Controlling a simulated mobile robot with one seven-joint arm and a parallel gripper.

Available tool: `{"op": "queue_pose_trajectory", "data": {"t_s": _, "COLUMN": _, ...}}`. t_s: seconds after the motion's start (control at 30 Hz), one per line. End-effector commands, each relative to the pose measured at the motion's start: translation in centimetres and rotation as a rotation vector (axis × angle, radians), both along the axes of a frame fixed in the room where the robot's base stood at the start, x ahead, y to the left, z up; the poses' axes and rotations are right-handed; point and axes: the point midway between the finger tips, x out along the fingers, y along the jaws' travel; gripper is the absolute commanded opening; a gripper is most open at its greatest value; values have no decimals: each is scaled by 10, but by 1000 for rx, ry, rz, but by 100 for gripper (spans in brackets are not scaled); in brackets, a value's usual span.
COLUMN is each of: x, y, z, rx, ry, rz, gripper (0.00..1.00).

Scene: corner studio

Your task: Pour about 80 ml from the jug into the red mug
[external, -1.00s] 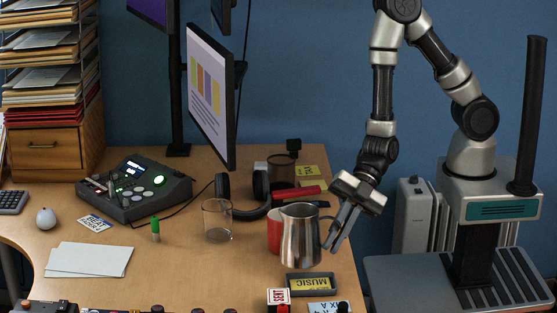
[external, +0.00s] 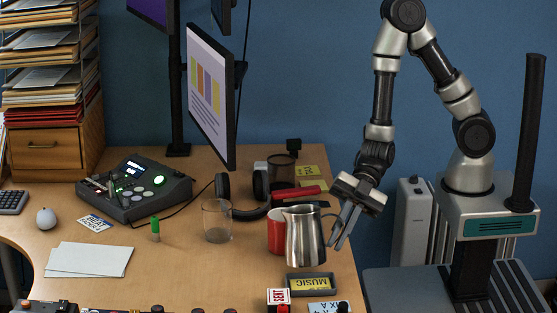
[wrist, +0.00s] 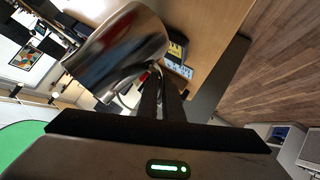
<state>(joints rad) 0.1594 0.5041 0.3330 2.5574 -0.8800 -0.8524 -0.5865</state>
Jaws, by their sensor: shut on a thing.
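The steel jug (external: 305,238) is near the right edge of the desk in the external view, close to upright. My gripper (external: 340,236) is shut on the jug's handle, on the jug's right side. In the wrist view the jug (wrist: 122,45) fills the upper left, and the gripper fingers (wrist: 160,98) meet at its handle. The red mug (external: 275,232) stands just left of and behind the jug, partly hidden by it. I cannot see into the mug or the jug. I cannot tell whether the jug touches the desk.
A clear glass (external: 217,222) stands left of the mug. A small tray with a yellow label (external: 311,284) is in front of the jug. White papers (external: 88,260) lie at left.

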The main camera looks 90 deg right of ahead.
Motion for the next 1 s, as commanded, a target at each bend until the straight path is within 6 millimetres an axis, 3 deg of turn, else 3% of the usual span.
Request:
{"op": "queue_pose_trajectory", "data": {"t_s": 0.23, "x": 4, "y": -10, "z": 16, "rx": 154, "ry": 54, "rz": 1, "gripper": 0}}
{"op": "queue_pose_trajectory", "data": {"t_s": 0.5, "x": 8, "y": -20, "z": 2, "rx": 298, "ry": 103, "rz": 8, "gripper": 0}}
{"op": "queue_pose_trajectory", "data": {"t_s": 0.7, "x": 13, "y": -35, "z": 44, "rx": 447, "ry": 151, "rz": 19, "gripper": 0}}
{"op": "queue_pose_trajectory", "data": {"t_s": 1.0, "x": 14, "y": -38, "z": 56, "rx": 647, "ry": 215, "rz": 39, "gripper": 0}}
